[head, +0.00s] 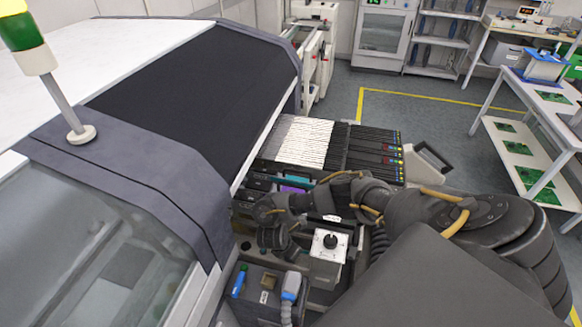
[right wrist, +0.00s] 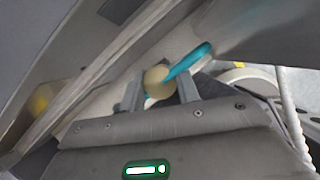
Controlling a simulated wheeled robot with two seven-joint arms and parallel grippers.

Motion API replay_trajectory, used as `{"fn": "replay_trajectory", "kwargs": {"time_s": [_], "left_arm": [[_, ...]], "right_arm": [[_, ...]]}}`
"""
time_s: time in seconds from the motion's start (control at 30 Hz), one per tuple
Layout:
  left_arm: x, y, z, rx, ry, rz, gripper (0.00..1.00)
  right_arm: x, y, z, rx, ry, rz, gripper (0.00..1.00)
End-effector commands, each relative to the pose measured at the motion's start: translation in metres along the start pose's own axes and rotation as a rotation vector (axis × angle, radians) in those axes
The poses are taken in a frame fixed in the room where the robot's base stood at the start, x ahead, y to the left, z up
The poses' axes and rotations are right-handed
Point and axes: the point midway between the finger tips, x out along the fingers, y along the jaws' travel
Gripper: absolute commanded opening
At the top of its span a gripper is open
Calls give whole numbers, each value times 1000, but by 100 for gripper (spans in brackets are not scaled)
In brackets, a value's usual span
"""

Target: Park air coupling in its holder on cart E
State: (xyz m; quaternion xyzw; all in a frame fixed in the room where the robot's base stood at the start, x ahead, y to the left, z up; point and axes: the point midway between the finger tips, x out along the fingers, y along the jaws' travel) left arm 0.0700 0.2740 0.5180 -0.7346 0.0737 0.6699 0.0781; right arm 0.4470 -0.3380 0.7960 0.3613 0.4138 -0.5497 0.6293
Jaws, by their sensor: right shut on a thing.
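In the right wrist view my right gripper (right wrist: 159,92) is shut on a round tan end with a teal stem, which I take to be the air coupling (right wrist: 187,62). The stem points up and to the right from between the two grey fingers. In the head view my right arm reaches in from the right across the feeder trolley (head: 318,146), and its wrist bends down at the trolley's near end. The fingertips and the coupling are hidden there. I cannot make out the holder or a cart letter. My left gripper is not in view.
A white box with a black knob (head: 330,241) stands close right of my wrist. A grey tray (head: 262,298) in front holds a blue-handled item (head: 240,280) and a grey-blue plug (head: 291,285). The machine cover (head: 190,150) borders the left. Open floor (head: 440,130) lies beyond the trolley.

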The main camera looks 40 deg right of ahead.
Motion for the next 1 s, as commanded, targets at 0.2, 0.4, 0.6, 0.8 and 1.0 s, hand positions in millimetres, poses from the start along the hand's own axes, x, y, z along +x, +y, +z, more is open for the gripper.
{"fn": "replay_trajectory", "kwargs": {"time_s": [0.2,0.4,0.6,0.8,1.0], "left_arm": [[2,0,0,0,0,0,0],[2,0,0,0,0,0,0],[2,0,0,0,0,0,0],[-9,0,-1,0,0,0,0],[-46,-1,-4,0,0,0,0]], "right_arm": [[2,0,-1,0,0,0,38],[2,0,-1,0,0,0,57],[2,0,-1,0,0,0,57],[-18,1,0,-2,1,1,57],[-63,1,3,-3,0,3,57]]}}
